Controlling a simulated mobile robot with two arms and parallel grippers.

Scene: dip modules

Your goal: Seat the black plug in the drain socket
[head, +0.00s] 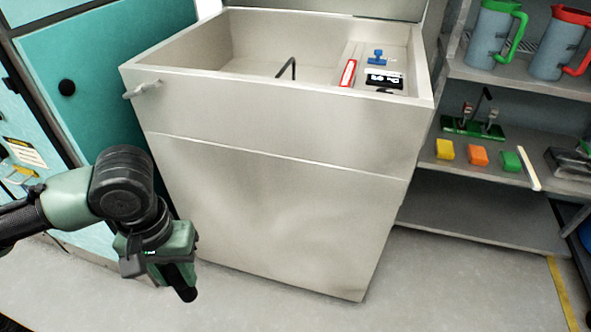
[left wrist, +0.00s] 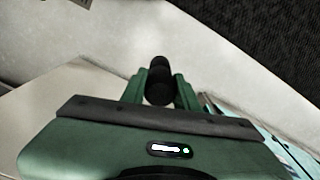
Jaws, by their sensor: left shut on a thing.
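My left gripper (head: 178,272) hangs low at the left in the head view, in front of the pale basin cabinet (head: 270,215) and well below its rim. It is shut on the black plug (head: 187,294), whose dark end sticks out below the fingers. In the left wrist view the black plug (left wrist: 159,82) sits between the two green fingers of the left gripper (left wrist: 160,88), with a rounded end pointing away. I cannot make out the drain socket for certain. A small grey spout (head: 142,90) projects from the cabinet's upper left. My right gripper is not in view.
The basin has a bent black rod (head: 286,68) inside. A blue valve-like piece (head: 377,57) and a red-and-white label (head: 348,73) are on its right ledge. Shelves (head: 480,225) with jugs and coloured blocks stand right. A teal cabinet (head: 105,60) stands left. Floor in front is clear.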

